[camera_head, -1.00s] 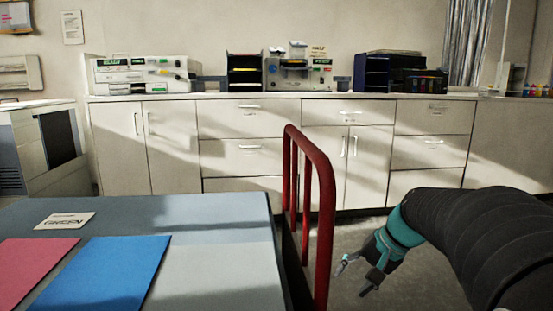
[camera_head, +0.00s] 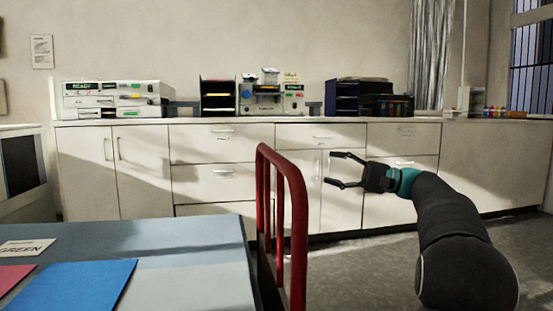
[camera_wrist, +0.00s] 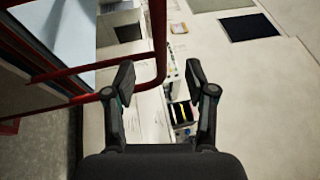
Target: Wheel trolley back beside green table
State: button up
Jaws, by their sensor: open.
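A red tubular rail (camera_head: 297,220), the visible part of the trolley, stands upright along the right edge of a grey-blue table (camera_head: 195,265). A card reading GREEN (camera_head: 25,249) lies on this table. The rest of the trolley is hidden or out of the head view. My gripper (camera_head: 330,168) is open and empty, to the right of the rail and near the height of its top, with its fingers pointing left. In the wrist view, the red rail (camera_wrist: 160,35) runs to the left of and beyond the open fingers; I cannot tell whether they touch.
A blue sheet (camera_head: 75,287) and a pink sheet (camera_head: 12,277) lie on the table. White cabinets (camera_head: 215,183) line the back wall, with office machines and trays on top. Grey floor (camera_head: 365,275) is clear to the right of the rail.

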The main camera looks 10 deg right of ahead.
jog(key=x, duration=1.3)
jog(key=shift+a+r+b, duration=0.25)
jog(key=shift+a+b, duration=0.05)
jog(key=shift+a, duration=0.05)
jog(key=shift+w, duration=0.1)
